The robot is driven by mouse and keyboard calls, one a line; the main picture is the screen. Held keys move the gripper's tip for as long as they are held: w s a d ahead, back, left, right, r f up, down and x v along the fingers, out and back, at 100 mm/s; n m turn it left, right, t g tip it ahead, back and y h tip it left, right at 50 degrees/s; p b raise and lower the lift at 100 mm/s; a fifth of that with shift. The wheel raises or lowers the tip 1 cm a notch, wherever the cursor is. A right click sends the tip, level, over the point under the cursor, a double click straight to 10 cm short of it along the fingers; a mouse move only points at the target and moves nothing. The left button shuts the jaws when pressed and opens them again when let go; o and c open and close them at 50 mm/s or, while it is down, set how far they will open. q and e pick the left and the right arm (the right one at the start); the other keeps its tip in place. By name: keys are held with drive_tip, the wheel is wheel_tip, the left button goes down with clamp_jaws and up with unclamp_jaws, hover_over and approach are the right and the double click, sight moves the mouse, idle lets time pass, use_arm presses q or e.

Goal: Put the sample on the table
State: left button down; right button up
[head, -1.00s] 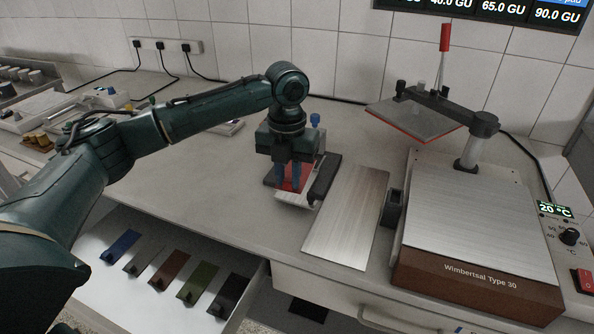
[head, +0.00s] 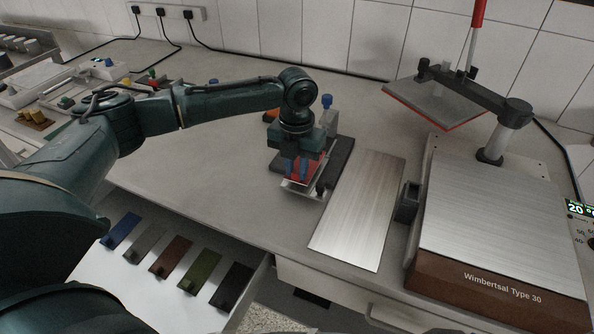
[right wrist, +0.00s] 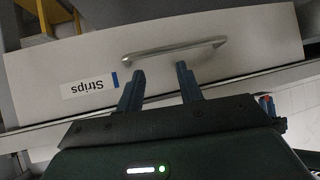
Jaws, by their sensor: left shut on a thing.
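My left gripper (head: 302,172) is shut on a small piece, seemingly the sample, of which a red patch (head: 314,165) shows beside the blue fingers. A shiny silver piece (head: 302,189) shows just under the fingertips; whether it belongs to the held piece is unclear. Both are at a dark grey fixture (head: 340,158) on the table (head: 225,190), and the gripper hides much of the contact. My right gripper (right wrist: 160,88) shows in the right wrist view, its two blue fingers apart and nothing between them, in front of a drawer front labelled "Strips" (right wrist: 88,87).
A bare metal plate (head: 360,210) lies right of the fixture. Further right stands the "Wimbertsal Type 30" press (head: 495,215) with its raised arm (head: 480,95). An open drawer (head: 150,305) at the front holds several coloured strips. The table left of the fixture is clear.

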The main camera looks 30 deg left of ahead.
use_arm(q)
drive_tip(key=shift+f, duration=0.95)
use_arm(e)
drive_tip(key=shift+w+d+r, duration=0.1)
drive_tip(key=shift+w+r, duration=0.15)
drive_tip(key=shift+w, duration=0.05)
use_arm(q)
drive_tip(key=shift+f, duration=0.1)
use_arm(e)
drive_tip(key=shift+w, duration=0.1)
use_arm(q)
drive_tip(key=c, duration=1.3)
unclamp_jaws()
use_arm(e)
drive_tip(key=shift+r, duration=0.1)
use_arm(q)
drive_tip(key=shift+r, duration=0.45)
wheel_tip(320, 180, up, 11)
drive_tip(key=shift+r+b, duration=0.2)
drive_tip(key=shift+b, duration=0.15)
use_arm(e)
drive_tip(key=shift+a, duration=0.25)
